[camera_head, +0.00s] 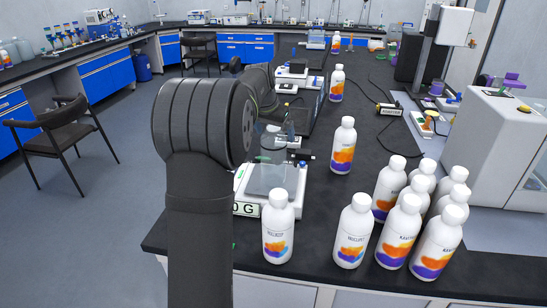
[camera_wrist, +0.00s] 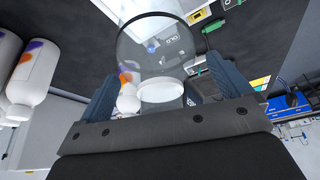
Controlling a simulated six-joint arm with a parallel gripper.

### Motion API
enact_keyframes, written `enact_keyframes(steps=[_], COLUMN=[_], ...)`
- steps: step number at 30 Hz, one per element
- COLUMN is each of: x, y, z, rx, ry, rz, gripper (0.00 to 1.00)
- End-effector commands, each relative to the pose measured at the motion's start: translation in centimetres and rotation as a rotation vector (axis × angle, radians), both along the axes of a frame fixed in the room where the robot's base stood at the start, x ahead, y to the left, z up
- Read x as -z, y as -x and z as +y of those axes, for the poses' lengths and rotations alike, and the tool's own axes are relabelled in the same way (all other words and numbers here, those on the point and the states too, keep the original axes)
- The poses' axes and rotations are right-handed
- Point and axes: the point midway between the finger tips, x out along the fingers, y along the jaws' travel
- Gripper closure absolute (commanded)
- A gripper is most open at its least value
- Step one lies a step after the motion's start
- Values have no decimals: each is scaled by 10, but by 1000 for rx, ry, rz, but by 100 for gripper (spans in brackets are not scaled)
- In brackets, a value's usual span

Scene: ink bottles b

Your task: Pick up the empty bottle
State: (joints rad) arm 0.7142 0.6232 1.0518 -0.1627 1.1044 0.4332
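A clear, see-through bottle (camera_wrist: 155,25) lies between the two fingers of my gripper (camera_wrist: 164,66) in the wrist view, with a pale round end toward the palm. The fingers are spread on either side of it. I cannot tell whether both touch it. In the head view, my arm hides part of this area; the clear bottle (camera_head: 270,142) shows faintly beside my dark gripper (camera_head: 298,156), above or behind the white balance (camera_head: 247,209). Whether the bottle is supported from below is unclear.
White bottles with orange and purple labels stand nearby: one (camera_head: 278,230) before the balance, one (camera_head: 353,232) to its right, one (camera_head: 343,147) behind. Several more crowd the right front (camera_head: 400,232). A white instrument (camera_head: 495,145) stands at right. The dark bench (camera_head: 375,118) has some clear room.

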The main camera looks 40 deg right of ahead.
Motion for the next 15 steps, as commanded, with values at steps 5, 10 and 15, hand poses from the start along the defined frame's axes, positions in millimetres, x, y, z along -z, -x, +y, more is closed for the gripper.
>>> enact_keyframes(steps=[5, 10, 15], x=[0, -1, -1], y=[0, 0, 0], z=[0, 0, 0], rx=[0, 0, 0], ry=[0, 0, 0], rz=[0, 0, 0], gripper=[41, 61, 66])
